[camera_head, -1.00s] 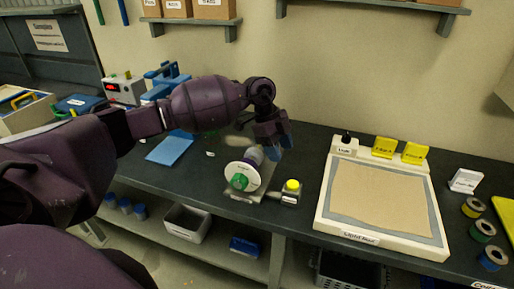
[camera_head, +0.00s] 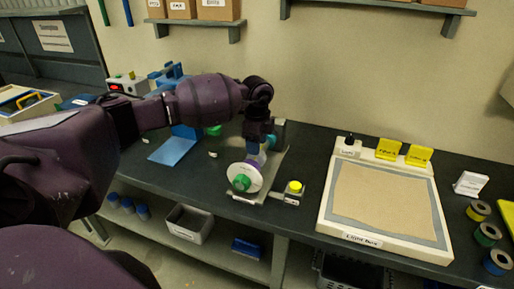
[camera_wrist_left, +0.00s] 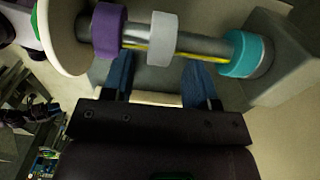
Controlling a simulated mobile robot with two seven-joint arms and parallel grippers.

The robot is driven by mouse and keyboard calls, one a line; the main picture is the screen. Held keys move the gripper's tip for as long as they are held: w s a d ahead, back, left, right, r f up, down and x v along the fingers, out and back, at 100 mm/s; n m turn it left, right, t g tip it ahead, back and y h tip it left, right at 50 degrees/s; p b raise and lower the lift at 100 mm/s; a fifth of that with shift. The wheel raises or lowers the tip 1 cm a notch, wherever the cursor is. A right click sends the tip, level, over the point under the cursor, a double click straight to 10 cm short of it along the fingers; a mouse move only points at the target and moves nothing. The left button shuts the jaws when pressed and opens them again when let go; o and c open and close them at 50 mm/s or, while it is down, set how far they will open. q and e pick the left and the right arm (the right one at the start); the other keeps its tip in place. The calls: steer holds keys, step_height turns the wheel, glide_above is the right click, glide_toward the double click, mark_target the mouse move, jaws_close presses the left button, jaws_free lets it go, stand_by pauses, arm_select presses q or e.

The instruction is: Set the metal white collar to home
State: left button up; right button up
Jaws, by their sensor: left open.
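The white collar (camera_wrist_left: 161,38) sits on a metal shaft (camera_wrist_left: 200,47) between a purple collar (camera_wrist_left: 107,30) and a teal collar (camera_wrist_left: 248,54); a yellow line runs along the shaft. A white disc (camera_head: 239,173) with a green knob (camera_head: 241,183) caps the shaft's near end. My left gripper (camera_wrist_left: 160,80) is open. In the left wrist view its blue fingers lie on either side of the white collar along the shaft, with gaps to it. In the head view the left gripper (camera_head: 259,150) hides much of the shaft. My right gripper is not in view.
A small box with a yellow button (camera_head: 294,187) stands right of the shaft device. A light box (camera_head: 381,241) fills the bench to the right. A blue plate (camera_head: 173,151) lies to the left. A wall shelf (camera_head: 196,27) hangs above.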

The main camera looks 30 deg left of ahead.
arm_select(q)
steer(key=shift+f, duration=1)
steer(key=shift+w, duration=0.1)
jaws_close()
